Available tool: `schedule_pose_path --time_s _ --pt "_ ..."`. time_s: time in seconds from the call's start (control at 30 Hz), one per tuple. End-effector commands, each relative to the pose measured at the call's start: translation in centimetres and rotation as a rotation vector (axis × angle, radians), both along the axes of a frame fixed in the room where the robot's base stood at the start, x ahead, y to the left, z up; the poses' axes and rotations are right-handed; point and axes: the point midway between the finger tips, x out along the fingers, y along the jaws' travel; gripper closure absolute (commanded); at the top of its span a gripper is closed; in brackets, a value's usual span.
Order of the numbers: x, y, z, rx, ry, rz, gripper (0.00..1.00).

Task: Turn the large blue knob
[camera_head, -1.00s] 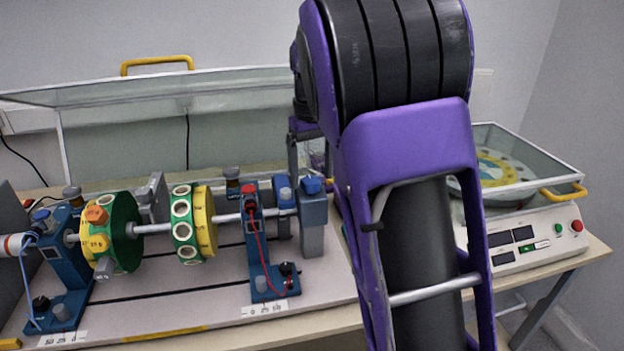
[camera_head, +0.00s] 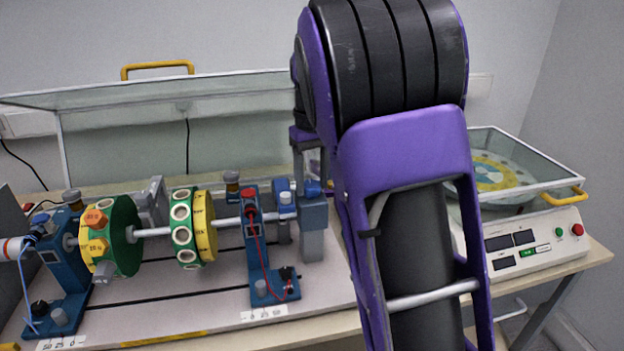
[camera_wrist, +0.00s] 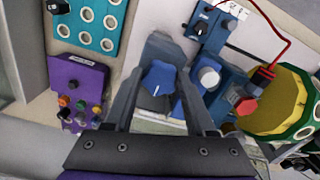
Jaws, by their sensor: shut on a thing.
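The large blue knob (camera_wrist: 158,78) is in the upper middle of the wrist view, on top of a grey block, with a white line on its top. My gripper (camera_wrist: 160,82) has one finger on each side of it and is shut on it. In the head view the blue knob (camera_head: 313,188) shows just left of my purple arm, on a grey block at the shaft's right end. My arm hides most of the gripper there.
A white-topped knob (camera_wrist: 209,76) stands close right of my gripper. A purple box (camera_wrist: 76,92) and teal plate (camera_wrist: 92,25) lie left in the wrist view. A glass-covered unit (camera_head: 520,235) stands right.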

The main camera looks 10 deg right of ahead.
Motion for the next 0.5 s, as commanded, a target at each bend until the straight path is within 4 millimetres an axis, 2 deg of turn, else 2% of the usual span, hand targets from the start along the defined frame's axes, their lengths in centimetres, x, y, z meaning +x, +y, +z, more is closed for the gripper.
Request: schedule_pose_path --time_s 0.27,0.5 --pt "0.01 -0.04 0.19 0.002 0.001 0.07 1.0" --pt "0.04 -0.14 0.24 0.001 0.0 0.227 1.0"
